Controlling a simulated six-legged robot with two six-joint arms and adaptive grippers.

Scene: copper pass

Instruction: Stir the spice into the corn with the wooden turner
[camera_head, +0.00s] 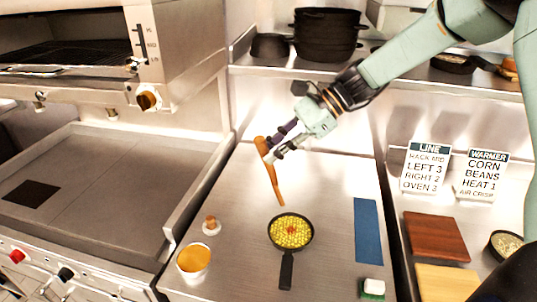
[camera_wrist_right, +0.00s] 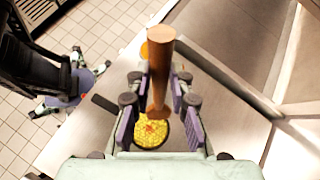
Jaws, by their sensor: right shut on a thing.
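A small black pan (camera_head: 286,253) full of yellow corn (camera_head: 290,233) sits on the steel counter, its handle toward the front. A reddish patch of spice (camera_head: 291,230) lies on the middle of the corn. My right gripper (camera_head: 271,150) is shut on the wooden turner (camera_head: 273,180) and holds it above the counter, behind the pan. The turner slants down, its lower end a little above and behind the pan in the head view. In the right wrist view the turner (camera_wrist_right: 160,70) stands between the fingers, with the corn (camera_wrist_right: 150,133) beyond it. My left gripper is not in view.
A cup with orange contents (camera_head: 194,260) and a small wooden-topped item (camera_head: 211,225) stand left of the pan. A blue cloth (camera_head: 368,232) and a green-and-white block (camera_head: 373,288) lie to the right. Boards (camera_head: 436,236) and signs (camera_head: 427,168) are farther right. A griddle (camera_head: 90,190) is left.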

